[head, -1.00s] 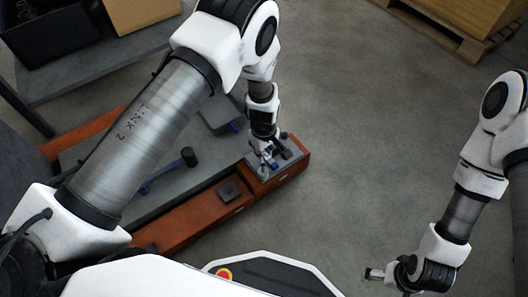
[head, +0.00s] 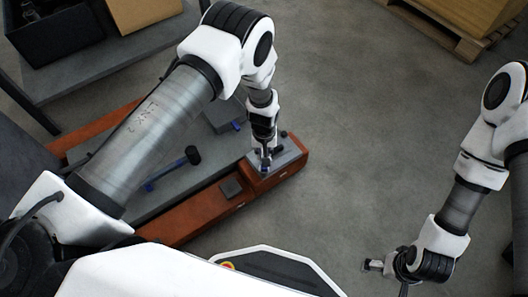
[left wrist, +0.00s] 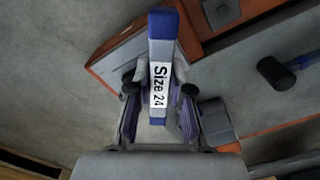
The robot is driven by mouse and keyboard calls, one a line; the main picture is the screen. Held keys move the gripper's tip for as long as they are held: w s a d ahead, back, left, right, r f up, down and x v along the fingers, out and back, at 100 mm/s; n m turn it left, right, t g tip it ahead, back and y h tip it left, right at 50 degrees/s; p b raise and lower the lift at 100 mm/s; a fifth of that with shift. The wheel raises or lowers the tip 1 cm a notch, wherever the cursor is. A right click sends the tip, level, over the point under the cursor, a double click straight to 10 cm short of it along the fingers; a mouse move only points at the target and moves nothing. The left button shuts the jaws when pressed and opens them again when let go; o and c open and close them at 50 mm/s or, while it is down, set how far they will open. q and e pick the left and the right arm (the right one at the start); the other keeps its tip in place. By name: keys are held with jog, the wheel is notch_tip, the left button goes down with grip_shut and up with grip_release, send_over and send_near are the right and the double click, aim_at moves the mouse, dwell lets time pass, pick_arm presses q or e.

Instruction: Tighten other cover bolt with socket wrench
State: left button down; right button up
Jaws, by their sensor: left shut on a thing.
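My left gripper (head: 265,151) is over the grey cover (head: 291,157) at the right end of the red-orange base. In the left wrist view its two fingers (left wrist: 160,92) are closed around a grey and blue socket wrench (left wrist: 159,45) marked "Size 24". The wrench lies over the cover (left wrist: 118,62) in that view. Its socket end and the bolt under it are hidden, so I cannot tell whether they touch. A dark bolt-like knob (head: 284,134) shows at the cover's far edge. My right gripper (head: 374,265) is at the lower right, away from the cover; its jaw opening is unclear.
A hammer-like tool with black head (head: 193,155) and blue handle lies on the grey surface left of the cover. A pallet (head: 450,35) stands far right. The floor between is clear.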

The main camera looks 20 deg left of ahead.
pick_arm(q)
jog(key=shift+r+p, duration=1.45)
jog(key=shift+r, duration=0.3)
notch_tip(320, 180, up, 6)
jog(key=p, duration=0.5)
jog(key=shift+r+p, duration=0.2)
jog(key=shift+p, duration=0.1)
jog(key=shift+f, duration=0.2)
jog(key=s+d+p, duration=0.2)
jog(key=s+p, duration=0.5)
jog(key=p, duration=0.1)
notch_tip(320, 180, up, 7)
jog(key=p, duration=0.6)
jog(key=shift+w, duration=0.15)
